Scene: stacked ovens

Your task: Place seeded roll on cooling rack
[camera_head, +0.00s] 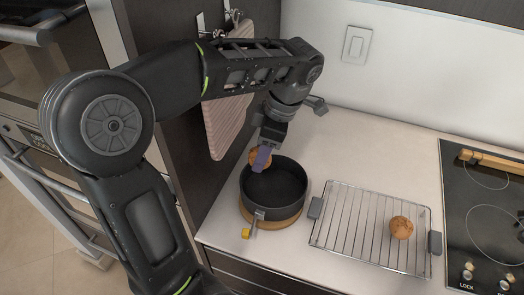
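My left gripper (262,158) reaches down over the dark pot (287,208) at its back left rim. A second brown seeded roll (401,228) sits on the right part of the wire cooling rack (352,228), which lies on the counter to the right of the pot. The part of the pot's inside that I can see is empty. My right gripper is not in view.
The pot stands on a round wooden trivet (284,222), with its handle toward the front. A black cooktop (490,225) lies right of the rack. A pinkish board (228,105) hangs on the dark cabinet side at left. The rack's left part is bare.

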